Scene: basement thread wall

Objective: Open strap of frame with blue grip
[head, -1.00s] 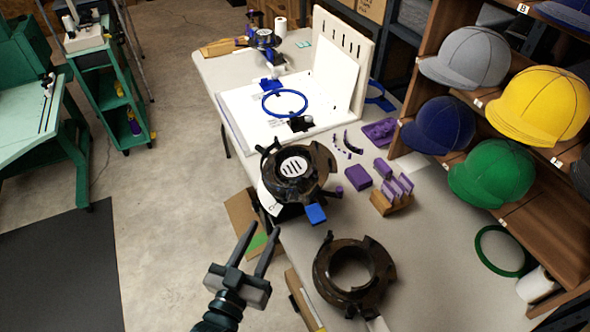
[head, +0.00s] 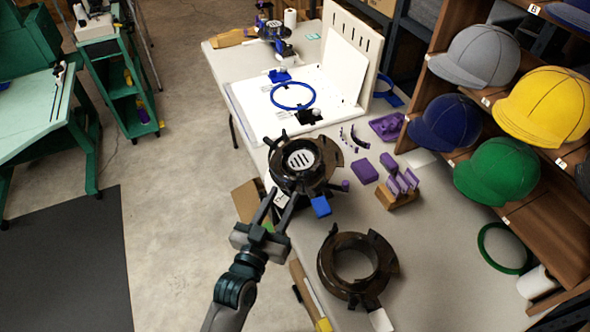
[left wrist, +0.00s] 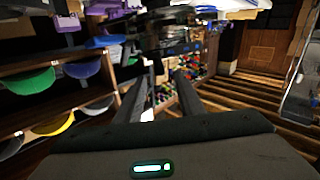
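The frame with the blue grip (head: 321,206) is a dark brown ring-shaped frame (head: 325,182) at the table's left edge, with a slotted white disc in its middle. The strap cannot be made out clearly. A second dark ring frame (head: 357,271), with a white tab, lies nearer to me. My left gripper (head: 277,207) is open, its fingertips close to the near left side of the blue-grip frame; contact cannot be told. In the left wrist view the two fingers (left wrist: 153,98) are apart with nothing seen between them. My right gripper is not in view.
Purple blocks in a wooden holder (head: 397,198) stand right of the frame. A white board with a blue hoop (head: 293,96) lies behind. Shelves with caps (head: 497,172) line the right. A cardboard box (head: 246,200) is below the table edge.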

